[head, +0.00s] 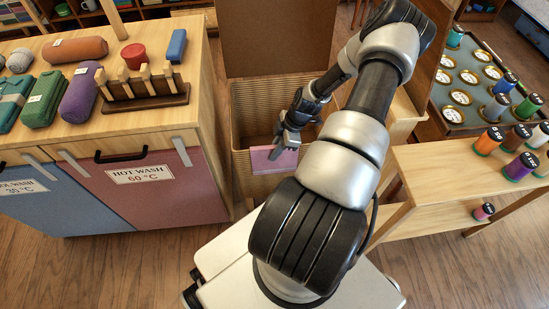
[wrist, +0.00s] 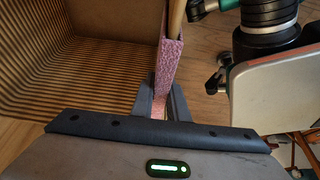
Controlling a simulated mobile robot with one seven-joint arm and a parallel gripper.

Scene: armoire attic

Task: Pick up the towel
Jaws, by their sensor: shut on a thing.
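A pink towel (head: 272,160) hangs over the front rim of a wicker hamper in the head view. In the wrist view the towel (wrist: 170,62) shows edge-on as a narrow textured pink fold along that rim. My gripper (head: 278,150) is at the towel, just above the hamper's front edge. In the wrist view the fingers of my gripper (wrist: 160,102) stand on both sides of the pink cloth, shut on it. Whether the rim is also between the fingers cannot be told.
The open hamper (head: 245,110) has a raised lid (head: 270,40) behind it and looks empty inside. A cabinet (head: 130,135) with rolled towels stands to the left. A bench (head: 450,165) with thread spools is to the right.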

